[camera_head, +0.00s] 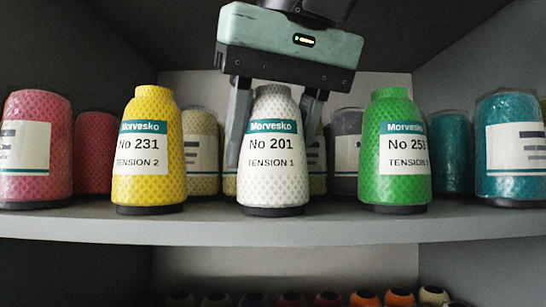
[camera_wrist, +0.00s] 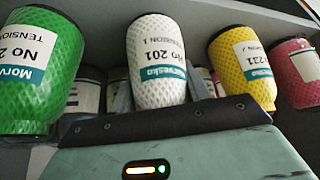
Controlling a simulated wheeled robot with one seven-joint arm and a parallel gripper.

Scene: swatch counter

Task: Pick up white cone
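The white cone (camera_head: 273,187) stands upright on the shelf in the middle of the head view, labelled No 201, Tension 1. It also shows in the wrist view (camera_wrist: 157,88), where it appears upside down. My gripper (camera_head: 272,130) comes down from above and behind the cone. One finger shows on each side of the cone, the left one reaching lower in the picture. The fingers look spread apart, with gaps beside the cone's upper part. I cannot tell whether they touch it; the cone hides part of the fingers.
A yellow cone (camera_head: 148,180) stands to the left and a green cone (camera_head: 397,185) to the right, both with gaps to the white one. More wrapped cones, such as a pink one (camera_head: 37,175) and a teal one (camera_head: 509,180), line the shelf (camera_head: 330,229). Several stand behind.

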